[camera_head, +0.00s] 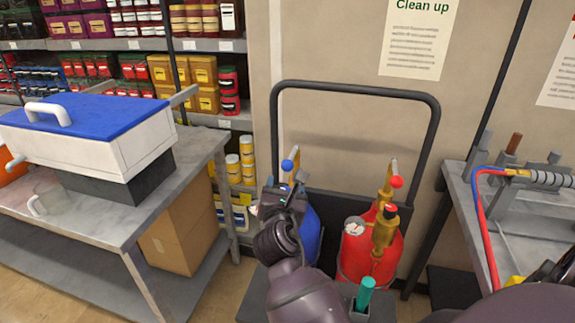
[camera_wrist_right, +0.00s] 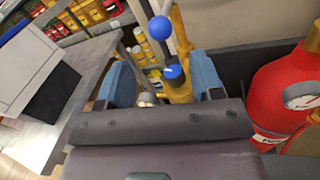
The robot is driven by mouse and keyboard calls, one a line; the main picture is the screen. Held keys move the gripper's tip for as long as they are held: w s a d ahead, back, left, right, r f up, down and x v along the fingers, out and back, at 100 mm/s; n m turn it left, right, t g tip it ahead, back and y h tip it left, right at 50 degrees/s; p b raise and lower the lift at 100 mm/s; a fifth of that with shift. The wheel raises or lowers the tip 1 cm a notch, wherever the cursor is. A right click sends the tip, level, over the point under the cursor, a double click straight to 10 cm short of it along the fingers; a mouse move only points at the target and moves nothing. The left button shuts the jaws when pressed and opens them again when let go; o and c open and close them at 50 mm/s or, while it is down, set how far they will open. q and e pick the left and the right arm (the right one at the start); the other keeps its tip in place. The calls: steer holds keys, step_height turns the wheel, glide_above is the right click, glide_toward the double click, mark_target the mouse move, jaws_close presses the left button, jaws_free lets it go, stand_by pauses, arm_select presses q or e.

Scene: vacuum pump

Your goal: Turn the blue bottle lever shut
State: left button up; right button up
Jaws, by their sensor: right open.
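The blue bottle (camera_head: 308,238) stands on a cart, partly hidden behind my right arm. Its lever ends in a blue ball (camera_head: 287,165), which also shows in the right wrist view (camera_wrist_right: 161,28), close to a yellow stem. In that view a brass valve with a blue knob (camera_wrist_right: 174,74) sits below the ball. My right gripper (camera_head: 285,197) is at the bottle's top. In the wrist view its two blue-grey fingers (camera_wrist_right: 162,78) are apart, on either side of the valve. I cannot tell whether they touch it. My left gripper is not in view.
A red bottle (camera_head: 370,252) with a brass valve and gauge stands right of the blue one. The cart's black handle (camera_head: 355,88) rises behind. A metal table (camera_head: 110,225) with a blue-lidded box is at left; another bench (camera_head: 480,215) with hoses is at right.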

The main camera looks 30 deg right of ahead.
mark_target(287, 169)
steer(key=x, duration=0.9)
steer(key=shift+w+d, duration=0.15)
jaws_close()
